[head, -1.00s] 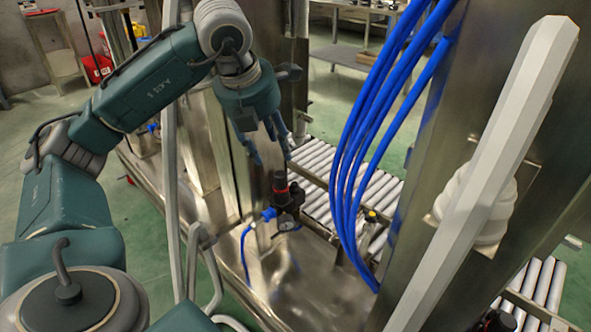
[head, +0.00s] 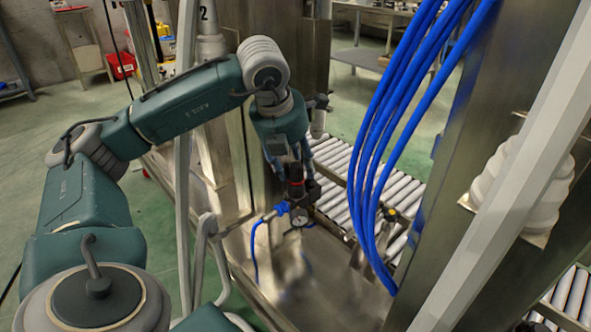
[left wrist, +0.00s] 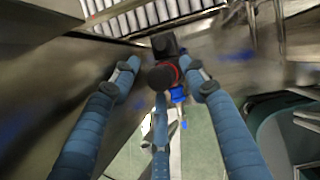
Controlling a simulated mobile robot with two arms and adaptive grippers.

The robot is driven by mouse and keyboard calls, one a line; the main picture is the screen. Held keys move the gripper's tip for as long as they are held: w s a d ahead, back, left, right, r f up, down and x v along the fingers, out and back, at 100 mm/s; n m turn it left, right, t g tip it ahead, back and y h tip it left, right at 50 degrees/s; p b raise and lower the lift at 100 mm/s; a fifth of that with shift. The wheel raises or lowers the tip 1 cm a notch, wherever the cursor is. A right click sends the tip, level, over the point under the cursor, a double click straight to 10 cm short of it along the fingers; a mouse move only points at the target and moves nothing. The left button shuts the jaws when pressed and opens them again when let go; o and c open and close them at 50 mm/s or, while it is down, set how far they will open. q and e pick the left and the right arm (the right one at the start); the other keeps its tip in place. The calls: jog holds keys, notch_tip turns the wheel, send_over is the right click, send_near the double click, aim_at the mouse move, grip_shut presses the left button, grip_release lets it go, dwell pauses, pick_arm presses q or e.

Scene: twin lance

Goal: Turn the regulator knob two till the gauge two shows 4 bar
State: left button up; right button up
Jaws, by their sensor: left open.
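The regulator knob (head: 296,182) is black with a red ring and tops a black regulator on the metal machine. Below it the small gauge (head: 299,218) has a pale dial, too small to read. I cannot see a number by this knob or gauge. My left gripper (head: 289,163) points down over the knob, its blue fingers open. In the left wrist view the knob (left wrist: 163,75) shows between the spread fingertips of the gripper (left wrist: 161,68), with a third finger below. I cannot tell whether any finger touches it. My right gripper is out of view.
A blue hose (head: 256,240) with a blue fitting leaves the regulator's left side. Blue hoses (head: 375,150) hang to its right, before a metal column. A roller conveyor (head: 345,180) runs behind. A pale slanted bar (head: 510,190) crosses the right side.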

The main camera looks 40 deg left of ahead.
pick_arm(q)
jog(key=shift+f, duration=0.1)
jog(key=shift+c, duration=0.2)
jog(key=c, duration=1)
jog(key=shift+w+m+h, duration=0.1)
jog(key=shift+m+h, duration=0.2)
jog(key=shift+m, duration=0.3)
jog(key=o, duration=0.8)
jog(key=shift+o, duration=1.2)
jog(key=shift+w+d, duration=0.1)
